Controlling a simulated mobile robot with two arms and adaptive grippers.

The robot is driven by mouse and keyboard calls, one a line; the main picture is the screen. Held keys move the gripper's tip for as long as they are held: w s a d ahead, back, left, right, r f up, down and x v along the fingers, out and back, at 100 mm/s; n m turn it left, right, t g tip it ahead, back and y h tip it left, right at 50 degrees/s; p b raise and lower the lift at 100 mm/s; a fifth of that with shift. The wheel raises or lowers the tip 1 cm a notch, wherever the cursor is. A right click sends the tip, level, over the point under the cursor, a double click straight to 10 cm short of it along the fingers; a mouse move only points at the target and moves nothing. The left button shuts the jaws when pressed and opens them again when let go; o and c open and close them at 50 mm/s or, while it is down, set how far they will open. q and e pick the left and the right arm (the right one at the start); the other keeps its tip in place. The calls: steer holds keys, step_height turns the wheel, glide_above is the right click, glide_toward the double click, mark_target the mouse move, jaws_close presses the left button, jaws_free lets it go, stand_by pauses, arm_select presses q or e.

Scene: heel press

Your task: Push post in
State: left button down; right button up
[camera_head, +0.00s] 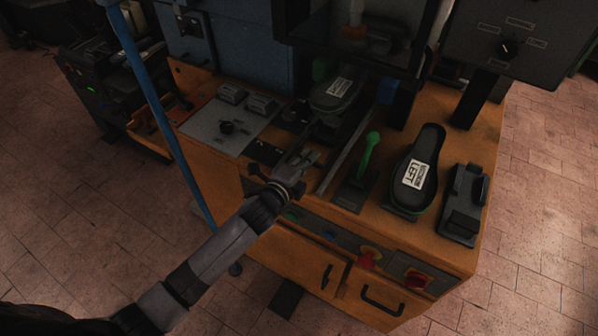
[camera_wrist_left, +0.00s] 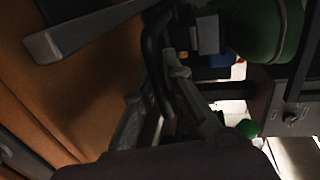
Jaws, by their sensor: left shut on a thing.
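The post (camera_head: 337,94) shows in the camera_head view as a dark shoe-sole form with a white label, under the press head at the back of the orange bench. Its lower mount is partly hidden by my left gripper and the shadow. My left gripper (camera_head: 304,160) is in front of it, low over the bench's front part. In the left wrist view my left gripper (camera_wrist_left: 165,88) is shut on a dark curved handle (camera_wrist_left: 152,50). A green rounded part (camera_wrist_left: 268,30) hangs close by at upper right. My right gripper is in neither view.
A green-knobbed lever (camera_head: 370,152) stands to the right of my gripper. A second sole form labelled LEFT (camera_head: 425,150) and a dark block (camera_head: 464,205) stand farther right. A grey control plate (camera_head: 222,127) lies left. A blue pole (camera_head: 160,110) stands at the bench's left side.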

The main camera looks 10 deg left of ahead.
arm_select(q)
steer(key=shift+w, duration=0.25)
steer(key=shift+r, duration=0.1)
steer(key=c, duration=1.7)
jaws_free()
steer(key=shift+w+d, duration=0.15)
steer(key=shift+w, duration=0.05)
steer(key=shift+o, duration=0.2)
steer(key=shift+s, duration=0.1)
steer(key=f+b+v, duration=0.1)
steer(key=v, duration=1.4)
steer(key=f+v, duration=0.2)
steer(key=v, duration=1.4)
steer(key=shift+s+f+b, duration=0.3)
steer(key=shift+s+b, duration=0.05)
